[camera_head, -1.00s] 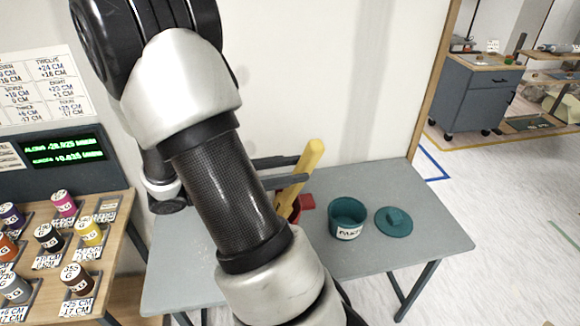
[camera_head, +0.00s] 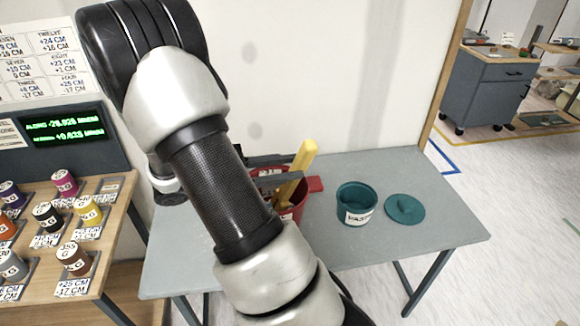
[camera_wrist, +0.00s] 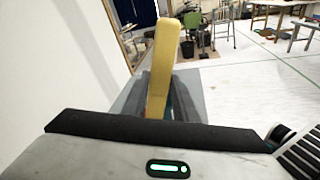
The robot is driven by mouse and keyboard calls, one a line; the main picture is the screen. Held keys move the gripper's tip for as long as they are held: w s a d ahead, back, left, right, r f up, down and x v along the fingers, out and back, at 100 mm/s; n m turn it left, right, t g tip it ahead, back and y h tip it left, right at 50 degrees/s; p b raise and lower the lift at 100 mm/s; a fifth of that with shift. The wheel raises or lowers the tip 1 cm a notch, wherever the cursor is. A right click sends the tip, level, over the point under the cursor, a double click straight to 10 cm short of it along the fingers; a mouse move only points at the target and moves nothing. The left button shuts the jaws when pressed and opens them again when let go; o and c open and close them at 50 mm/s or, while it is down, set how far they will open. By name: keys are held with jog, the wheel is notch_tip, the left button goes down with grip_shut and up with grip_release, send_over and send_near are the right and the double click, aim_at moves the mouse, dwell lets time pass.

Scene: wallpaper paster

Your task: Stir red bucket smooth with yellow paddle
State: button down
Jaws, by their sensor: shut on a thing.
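The yellow paddle (camera_head: 299,170) stands tilted in the red bucket (camera_head: 301,203), its upper end leaning right. My gripper (camera_head: 286,173) is shut on the paddle above the bucket's rim. In the wrist view the paddle (camera_wrist: 163,65) rises from between the fingers of my gripper (camera_wrist: 165,95). The bucket stands on the grey table and is partly hidden behind my arm. The paddle's lower end and the bucket's contents are hidden.
A teal bucket (camera_head: 356,205) with a paper label stands on the grey table (camera_head: 440,195), right of the red bucket. Its teal lid (camera_head: 405,208) lies beside it. A wooden rack (camera_head: 110,240) with several small labelled pots stands at the left. The wall is close behind the table.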

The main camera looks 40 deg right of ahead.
notch_tip(320, 180, down, 6)
jog(key=w+b, duration=0.2)
jog(key=b, duration=0.1)
jog(key=shift+w, duration=0.25)
jog(key=shift+r, duration=0.1)
jog(key=shift+d, duration=0.15)
